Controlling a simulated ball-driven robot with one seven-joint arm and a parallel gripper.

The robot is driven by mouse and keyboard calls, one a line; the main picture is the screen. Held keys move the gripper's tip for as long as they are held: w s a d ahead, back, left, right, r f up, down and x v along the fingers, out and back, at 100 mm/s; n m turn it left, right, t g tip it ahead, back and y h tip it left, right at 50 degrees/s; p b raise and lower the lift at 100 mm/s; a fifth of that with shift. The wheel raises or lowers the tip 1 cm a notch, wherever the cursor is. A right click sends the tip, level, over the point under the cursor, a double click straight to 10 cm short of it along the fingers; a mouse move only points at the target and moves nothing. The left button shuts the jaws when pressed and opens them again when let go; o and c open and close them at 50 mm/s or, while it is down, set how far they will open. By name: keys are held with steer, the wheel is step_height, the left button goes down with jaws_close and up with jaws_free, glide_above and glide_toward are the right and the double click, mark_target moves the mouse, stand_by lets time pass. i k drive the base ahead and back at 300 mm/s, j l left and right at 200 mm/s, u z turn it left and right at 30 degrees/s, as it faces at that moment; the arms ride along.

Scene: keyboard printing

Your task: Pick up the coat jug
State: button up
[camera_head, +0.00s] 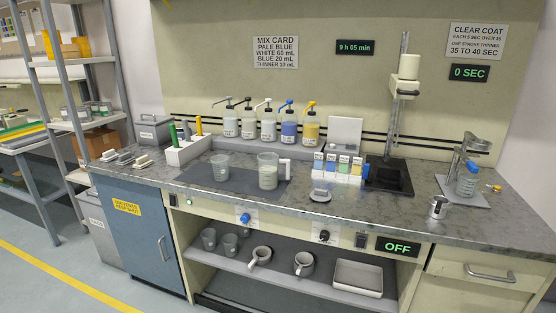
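No label in view names the coat jug, so I cannot tell which vessel it is. A clear jug with a white handle (268,172) stands upright on the dark mat on the counter, with pale contents. A handle-less clear beaker (220,168) stands to its left. A clear vessel with a blue part (467,181) stands at the right by a metal stand (456,155). My gripper is not in view.
Several pump bottles (289,125) line the back ledge. A small metal cup (438,207) stands near the counter's front right. Grey cups (209,238) and a white tray (358,278) share the lower shelf. The front counter strip is mostly clear.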

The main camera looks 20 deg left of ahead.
mark_target(268, 162)
steer(key=i+l+u, duration=0.1)
steer(key=i+u, duration=0.3)
steer(key=i+l+u, duration=0.25)
steer(key=i+u, duration=0.15)
steer(key=i+l+u, duration=0.8)
